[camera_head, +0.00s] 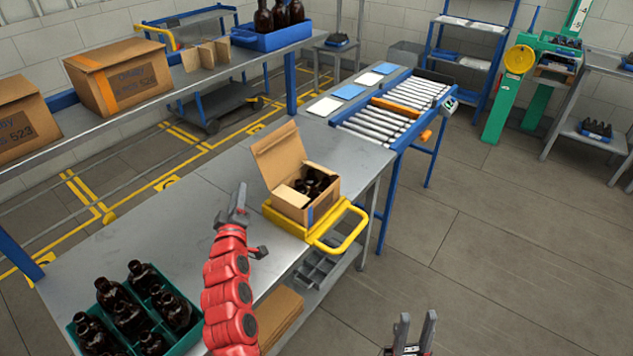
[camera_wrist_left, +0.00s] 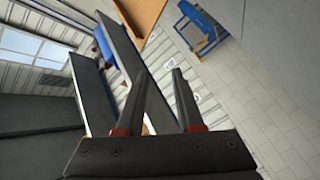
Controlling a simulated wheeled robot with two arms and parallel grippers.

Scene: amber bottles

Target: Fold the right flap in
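An open cardboard box (camera_head: 318,213) holds dark bottles (camera_head: 314,184) on the worktable. A large flap (camera_head: 279,156) stands up along its back-left side. A light flap (camera_head: 291,196) lies inward over the near-left part of the opening. A narrow strip (camera_head: 322,170) shows at the far right edge; I cannot tell how far that flap is folded. My left gripper (camera_head: 238,205) is left of the box, apart from it; its fingers are spread and empty in the left wrist view (camera_wrist_left: 160,72). My right gripper (camera_head: 416,322) is open and empty at the bottom, away from the box.
The box sits on a yellow tray with a handle (camera_head: 346,238). A green crate of bottles (camera_head: 185,328) is at the near left. Bare table (camera_head: 150,225) lies left of the box. A roller conveyor (camera_head: 392,112) is behind it. Open floor lies right.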

